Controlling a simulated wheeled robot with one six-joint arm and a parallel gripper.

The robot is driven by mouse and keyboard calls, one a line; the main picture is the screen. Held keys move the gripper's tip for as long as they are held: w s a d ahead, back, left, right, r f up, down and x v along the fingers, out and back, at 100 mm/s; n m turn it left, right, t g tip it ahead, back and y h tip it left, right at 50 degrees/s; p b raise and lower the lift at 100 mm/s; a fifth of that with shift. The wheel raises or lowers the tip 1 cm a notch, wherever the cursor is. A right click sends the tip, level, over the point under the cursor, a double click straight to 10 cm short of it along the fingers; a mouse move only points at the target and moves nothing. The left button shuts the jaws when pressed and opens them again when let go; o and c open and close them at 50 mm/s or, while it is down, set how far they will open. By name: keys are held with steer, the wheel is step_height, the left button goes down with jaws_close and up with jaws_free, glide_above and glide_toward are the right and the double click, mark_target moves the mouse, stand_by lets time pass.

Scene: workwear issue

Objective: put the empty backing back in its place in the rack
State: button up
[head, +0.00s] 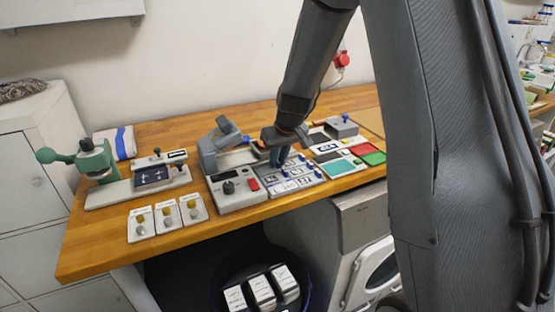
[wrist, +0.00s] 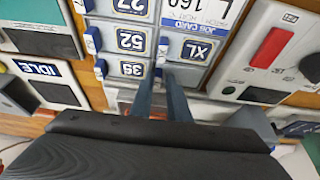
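The rack of labelled plates (head: 295,178) stands on the bench and also shows in the wrist view, with plates marked 27, 52 and XL (wrist: 199,50) and blue tabs on their edges. Below the XL plate, a blank grey plate (wrist: 190,77) with no visible label looks like the empty backing. It lies in or just over the rack; I cannot tell which. My gripper (wrist: 160,76) points at the rack, its two fingertips on either side of a small blue tab by the blank plate. A narrow gap shows between the fingers. Whether they press on the tab is unclear.
A grey control box with a red button (head: 237,193) stands left of the rack. A panel marked IDLE (wrist: 45,82) and green and red trays (head: 372,156) lie on the other side.

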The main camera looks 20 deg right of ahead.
steer(key=shift+w+d, duration=0.1)
steer(key=shift+d, duration=0.25)
steer(key=shift+d+r, duration=0.2)
steer(key=shift+r, duration=0.3)
steer(key=s+a+b+v, duration=0.1)
steer(key=b+v, duration=0.1)
steer(key=v, duration=0.9)
steer(key=s+f+m+g, duration=0.1)
steer(key=s+f, duration=0.4)
steer(key=s, duration=0.7)
steer(key=s+f+m+g, duration=0.1)
steer(key=s+f, duration=0.5)
steer(key=s, duration=0.6)
steer(key=shift+a+g+h, duration=0.25)
steer(key=shift+g+h, duration=0.15)
steer(key=shift+g, duration=0.4)
